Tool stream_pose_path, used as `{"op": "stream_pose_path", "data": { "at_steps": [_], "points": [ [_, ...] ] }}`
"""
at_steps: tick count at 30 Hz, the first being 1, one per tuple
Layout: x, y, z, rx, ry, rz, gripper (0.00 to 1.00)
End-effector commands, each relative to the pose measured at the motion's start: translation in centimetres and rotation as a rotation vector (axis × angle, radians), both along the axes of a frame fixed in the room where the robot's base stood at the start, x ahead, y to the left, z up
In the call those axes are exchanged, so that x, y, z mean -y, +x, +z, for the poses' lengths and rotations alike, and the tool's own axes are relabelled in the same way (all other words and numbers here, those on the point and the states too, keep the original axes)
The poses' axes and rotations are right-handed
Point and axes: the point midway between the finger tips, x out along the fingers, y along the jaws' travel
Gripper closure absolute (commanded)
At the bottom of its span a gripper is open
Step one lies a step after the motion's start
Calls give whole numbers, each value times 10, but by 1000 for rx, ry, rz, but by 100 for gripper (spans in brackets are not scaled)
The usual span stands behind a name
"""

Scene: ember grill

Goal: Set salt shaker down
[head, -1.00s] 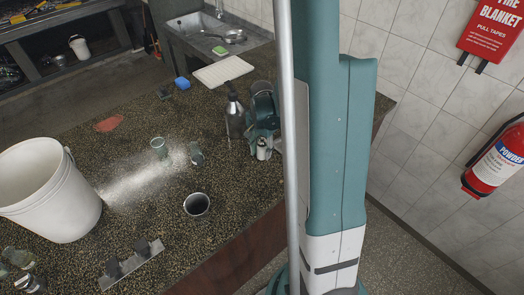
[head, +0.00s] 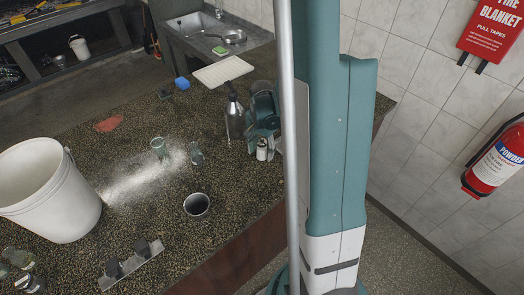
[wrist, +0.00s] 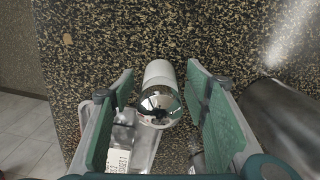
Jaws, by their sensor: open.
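The salt shaker (head: 262,152), pale with a shiny metal cap, stands upright on the speckled counter (head: 245,185) near its right edge. In the wrist view the shaker (wrist: 159,76) sits between the two green finger pads, with a visible gap on each side. My gripper (head: 263,135) is open around it, pointing down, and partly hides it in the head view. In the wrist view my gripper (wrist: 160,80) shows its spread fingers.
Two small glass containers (head: 160,148) (head: 196,155) stand by a streak of white powder (head: 138,183). A metal cup (head: 196,205) is nearer, and a white bucket (head: 50,195) is at left.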

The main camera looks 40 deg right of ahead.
Motion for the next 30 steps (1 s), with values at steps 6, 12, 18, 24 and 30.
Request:
{"op": "stream_pose_path", "data": {
  "at_steps": [6, 12, 18, 24, 30],
  "points": [
    [0, 0, 15, 0, 0, 0, 53],
    [0, -1, 35, 0, 0, 0, 53],
    [0, 0, 56, 0, 0, 0, 53],
    [0, 0, 78, 0, 0, 0, 53],
    [0, 0, 99, 0, 0, 0, 53]
  ]
}}
